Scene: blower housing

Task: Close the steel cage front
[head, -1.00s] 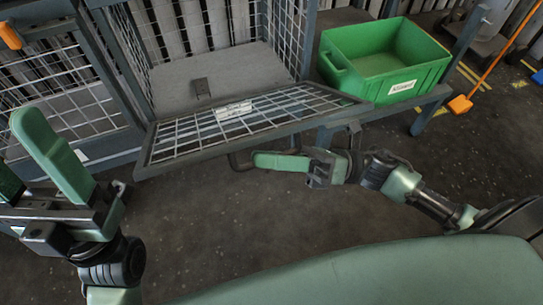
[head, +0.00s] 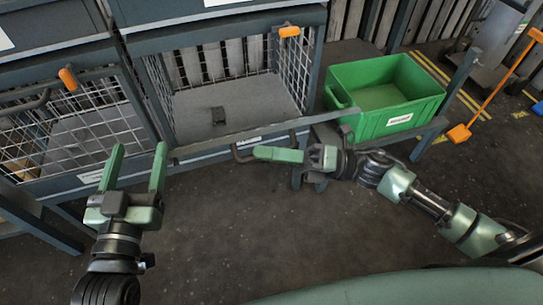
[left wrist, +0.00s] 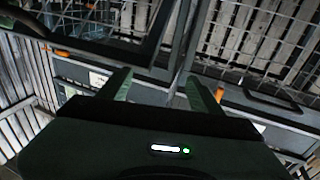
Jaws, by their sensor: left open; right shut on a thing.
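The steel cage front (head: 205,147) is a hinged front below the middle cage's opening. In the head view it shows almost edge-on as a long slanted grey bar, and its mesh is hardly visible. The opening above it is uncovered. A dark looped handle (head: 236,153) sticks out from its outer side. My right gripper (head: 278,154) is shut on this handle, its green fingers reaching in from the right. My left gripper (head: 135,165) is open and empty, fingers up, near the left end of the front. Its fingers also show in the left wrist view (left wrist: 160,92).
Orange latches sit at the middle cage's top (head: 289,31) and on the left cage (head: 68,78). A green bin (head: 385,95) stands close on the right. The floor in front is clear.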

